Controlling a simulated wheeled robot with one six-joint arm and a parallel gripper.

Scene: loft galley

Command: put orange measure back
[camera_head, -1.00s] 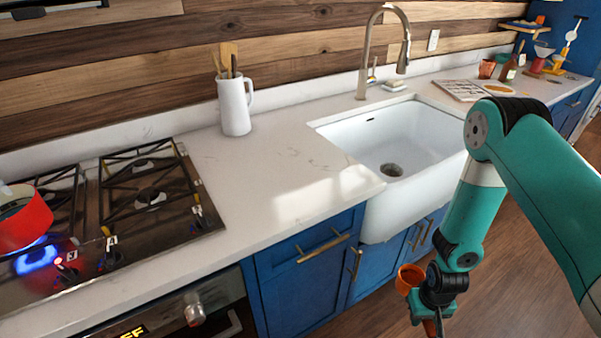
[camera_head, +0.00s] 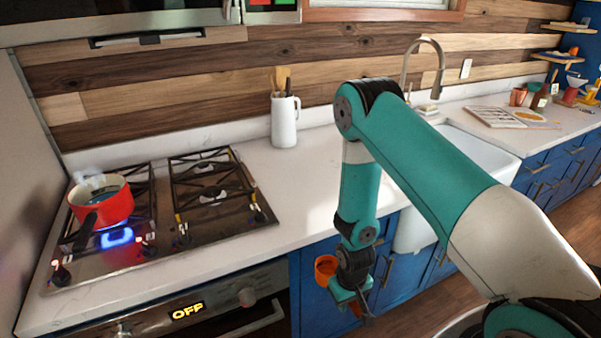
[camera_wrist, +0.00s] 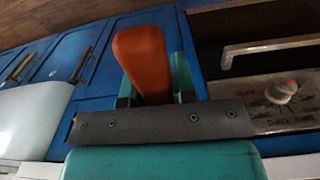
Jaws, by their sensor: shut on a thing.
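The orange measure (camera_head: 325,267) is in my gripper (camera_head: 352,300), low in front of the blue cabinets below the counter. In the head view its round cup shows on the left side of the gripper, and a bit of orange shows below the jaws. In the wrist view the orange handle (camera_wrist: 142,62) sits between the two teal fingers of my gripper (camera_wrist: 150,75), which are shut on it. The inside of the cup is too small to make out.
A red pot (camera_head: 103,203) steams over a blue flame on the stove (camera_head: 200,205). At the far right are a tray (camera_head: 495,117), cups and small shelves. The oven display reads OFF.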

